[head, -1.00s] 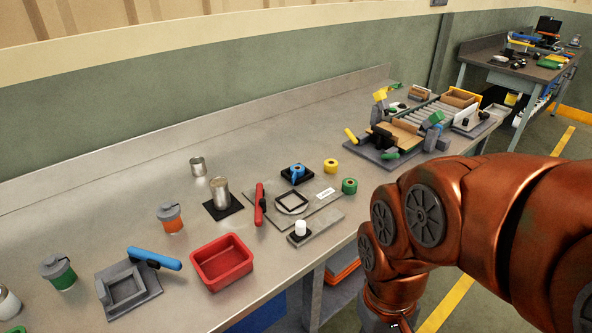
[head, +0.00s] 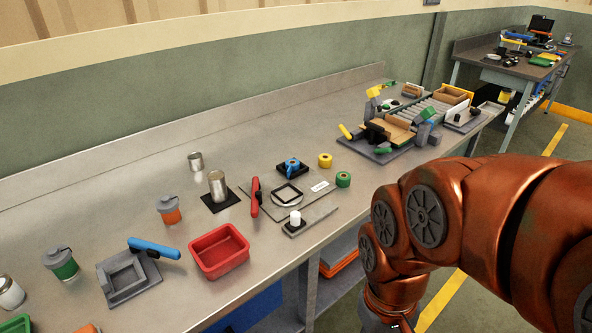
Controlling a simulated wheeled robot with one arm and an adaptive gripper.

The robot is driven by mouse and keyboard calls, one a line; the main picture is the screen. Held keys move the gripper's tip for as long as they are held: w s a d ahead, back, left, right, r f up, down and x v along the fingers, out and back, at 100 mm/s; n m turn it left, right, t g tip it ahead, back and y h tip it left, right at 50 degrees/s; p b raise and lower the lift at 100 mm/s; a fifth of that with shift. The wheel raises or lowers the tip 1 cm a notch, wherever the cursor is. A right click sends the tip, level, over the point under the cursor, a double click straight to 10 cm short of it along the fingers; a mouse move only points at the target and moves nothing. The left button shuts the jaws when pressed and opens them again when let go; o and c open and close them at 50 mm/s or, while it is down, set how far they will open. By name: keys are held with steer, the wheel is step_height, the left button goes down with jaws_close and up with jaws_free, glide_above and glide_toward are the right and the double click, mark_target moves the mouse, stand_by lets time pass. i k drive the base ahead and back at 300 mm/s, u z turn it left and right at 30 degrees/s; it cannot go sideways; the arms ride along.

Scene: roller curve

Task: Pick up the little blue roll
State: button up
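The little blue roll (head: 291,163) sits on a small black block (head: 292,171) near the middle of the workbench. Its details are too small to tell. My arm fills the right side of the head view, over the front edge of the bench. My gripper is not in view, and nothing visible touches the blue roll.
A yellow roll (head: 325,160) and a green roll (head: 343,179) stand right of it. In front lie a plate with a black frame (head: 288,196) and a red-handled tool (head: 255,197). A metal can (head: 218,188) and red bin (head: 219,252) are left. Bench behind is clear.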

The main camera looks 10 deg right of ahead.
mark_target(295, 163)
steer(key=z, duration=0.65)
steer(key=k, duration=0.1)
steer(key=u, duration=1.2)
steer(key=i, duration=0.65)
steer(key=u, duration=0.15)
